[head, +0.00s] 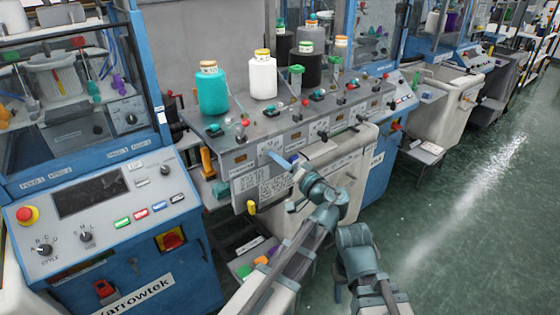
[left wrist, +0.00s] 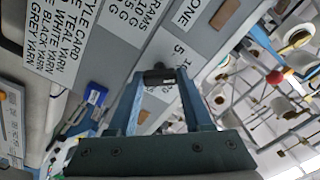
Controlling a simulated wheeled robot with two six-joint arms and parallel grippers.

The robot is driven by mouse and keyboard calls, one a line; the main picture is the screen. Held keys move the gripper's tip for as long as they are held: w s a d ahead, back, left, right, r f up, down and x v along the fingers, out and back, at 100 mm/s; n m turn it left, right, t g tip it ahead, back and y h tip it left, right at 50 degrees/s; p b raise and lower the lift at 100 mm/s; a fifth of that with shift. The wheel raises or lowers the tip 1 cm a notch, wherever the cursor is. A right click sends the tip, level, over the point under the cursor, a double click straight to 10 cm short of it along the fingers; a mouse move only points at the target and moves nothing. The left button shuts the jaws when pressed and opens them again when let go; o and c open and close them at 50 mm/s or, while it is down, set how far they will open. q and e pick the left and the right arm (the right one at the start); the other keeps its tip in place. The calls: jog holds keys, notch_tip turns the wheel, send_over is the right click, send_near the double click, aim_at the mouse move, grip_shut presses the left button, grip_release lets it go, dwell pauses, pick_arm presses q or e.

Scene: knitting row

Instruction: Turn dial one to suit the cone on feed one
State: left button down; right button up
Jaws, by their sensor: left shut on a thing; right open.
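The knob's pointer is hidden by the fingers. The teal cone (head: 211,90) stands upright at the left end of the table, left of a white cone (head: 263,77). My right gripper (head: 338,287) is low at the centre, its fingers mostly hidden by its arm.
A style card (left wrist: 75,38) listing teal, white, grey and black yarn is on the panel; its gram figures are partly cut off. Grey and black cones (head: 311,38) stand farther back. A blue machine (head: 85,215) is at the left. The green floor (head: 470,220) is clear at the right.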

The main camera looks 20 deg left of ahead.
pick_arm(q)
jog(key=shift+m, duration=0.3)
jog(key=shift+f+m, duration=0.1)
jog(key=shift+m, duration=3.5)
jog(key=shift+c, duration=1.6)
grip_release()
jog(key=shift+s+d, duration=0.1)
jog(key=shift+s, duration=0.05)
